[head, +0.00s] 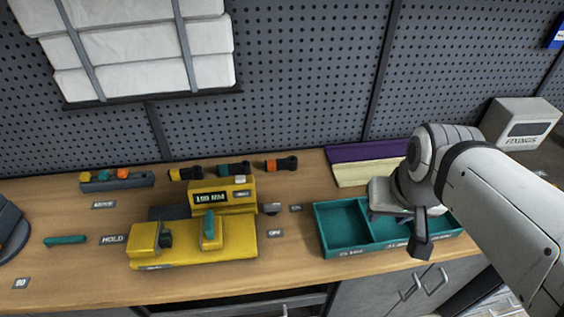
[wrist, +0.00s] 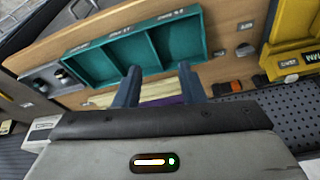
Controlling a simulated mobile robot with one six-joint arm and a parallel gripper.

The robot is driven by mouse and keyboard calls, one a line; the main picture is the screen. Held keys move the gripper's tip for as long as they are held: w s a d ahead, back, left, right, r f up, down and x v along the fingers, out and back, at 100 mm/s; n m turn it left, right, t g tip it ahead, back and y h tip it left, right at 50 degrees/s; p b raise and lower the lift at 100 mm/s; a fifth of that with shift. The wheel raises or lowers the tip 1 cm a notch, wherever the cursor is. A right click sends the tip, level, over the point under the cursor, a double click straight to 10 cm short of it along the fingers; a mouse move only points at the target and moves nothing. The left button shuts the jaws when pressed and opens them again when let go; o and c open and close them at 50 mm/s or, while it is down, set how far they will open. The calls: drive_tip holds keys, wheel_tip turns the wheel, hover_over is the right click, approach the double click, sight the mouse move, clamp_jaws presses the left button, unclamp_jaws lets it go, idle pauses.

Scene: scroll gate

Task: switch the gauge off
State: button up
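The gauge appears to be the yellow device (head: 222,197) with a lit dark display on the workbench, left of centre in the head view. A small pale patch, perhaps a switch, sits right of the display; its state is too small to tell. A yellow fixture (head: 190,252) with a teal lever stands directly in front. Part of the yellow device also shows at the right edge of the wrist view (wrist: 290,50). My gripper (wrist: 161,85) is open and empty, its fingers apart, over the teal tray side, well right of the gauge. In the head view the arm partly hides it.
A teal compartment tray (head: 345,253) lies under my arm. Behind the gauge lie several dark cylinders with coloured ends (head: 233,169). A teal bar (head: 65,240) lies at left. The pegboard wall (head: 300,90) closes the back.

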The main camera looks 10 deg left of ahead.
drive_tip(key=w+a+f+n+g+y+b, duration=0.2)
drive_tip(key=w+a+f+n+y+b, duration=0.3)
drive_tip(key=w+a+n, duration=0.55)
drive_tip(key=n+g+b, duration=0.1)
drive_tip(key=n+g, duration=0.2)
drive_tip(key=n, duration=0.7)
approach(273, 204)
drive_tip(key=a+f, duration=0.1)
drive_tip(key=f, duration=0.1)
drive_tip(key=shift+t+h, duration=0.3)
drive_tip(key=shift+h, duration=0.1)
drive_tip(key=x, duration=0.7)
drive_tip(key=shift+s+a+r, duration=0.15)
drive_tip(key=shift+s+a, duration=0.1)
drive_tip(key=shift+s, duration=0.1)
